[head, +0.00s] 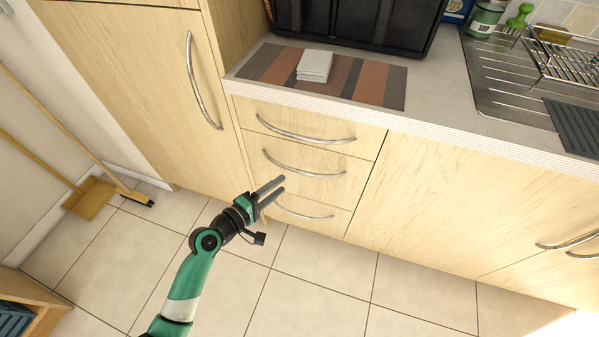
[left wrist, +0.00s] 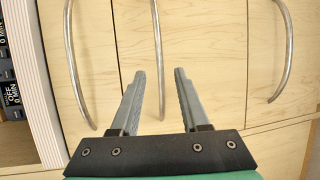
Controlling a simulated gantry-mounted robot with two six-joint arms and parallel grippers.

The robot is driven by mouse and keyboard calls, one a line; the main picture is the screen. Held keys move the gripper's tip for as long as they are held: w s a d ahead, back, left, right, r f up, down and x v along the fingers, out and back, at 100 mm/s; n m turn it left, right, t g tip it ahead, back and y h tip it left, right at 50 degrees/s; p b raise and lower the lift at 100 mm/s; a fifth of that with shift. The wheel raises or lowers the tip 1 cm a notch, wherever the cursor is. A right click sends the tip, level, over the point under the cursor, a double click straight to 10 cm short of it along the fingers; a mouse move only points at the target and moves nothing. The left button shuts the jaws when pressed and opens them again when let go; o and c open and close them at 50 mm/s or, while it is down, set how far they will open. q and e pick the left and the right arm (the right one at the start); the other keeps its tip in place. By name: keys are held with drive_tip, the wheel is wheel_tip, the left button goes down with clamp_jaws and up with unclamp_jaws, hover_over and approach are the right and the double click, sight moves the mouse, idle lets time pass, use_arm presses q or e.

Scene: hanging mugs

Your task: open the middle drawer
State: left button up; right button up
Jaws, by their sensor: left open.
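The middle drawer (head: 333,184) is shut, in a stack of three light wood drawers. Its curved metal handle (head: 303,170) shows in the head view, and this handle (left wrist: 158,40) also runs upright in the left wrist view. My left gripper (head: 282,184) is open and empty, just in front of the middle drawer and slightly below its handle in the head view. In the left wrist view the handle lines up with the gap between the fingertips (left wrist: 166,72); I cannot tell whether it lies between them in depth. My right gripper is not in view.
The top drawer handle (head: 305,136) and bottom drawer handle (head: 303,215) lie above and below. A tall cabinet door (head: 150,80) is at left. The counter holds a striped mat (head: 370,82) and a black crate (head: 360,25). The tiled floor (head: 310,280) before the drawers is clear.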

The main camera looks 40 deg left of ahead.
sight(300, 170)
use_arm(q)
drive_tip(key=w+b, duration=0.1)
drive_tip(key=w, duration=0.2)
drive_tip(key=w+f, duration=0.1)
drive_tip(key=w, duration=0.2)
drive_tip(key=w+b, duration=0.1)
drive_tip(key=w, duration=0.2)
drive_tip(key=shift+w+a+f+b, duration=0.15)
drive_tip(key=shift+w+f+b, duration=0.15)
drive_tip(key=shift+w+f, duration=0.05)
clamp_jaws()
idle(0.8)
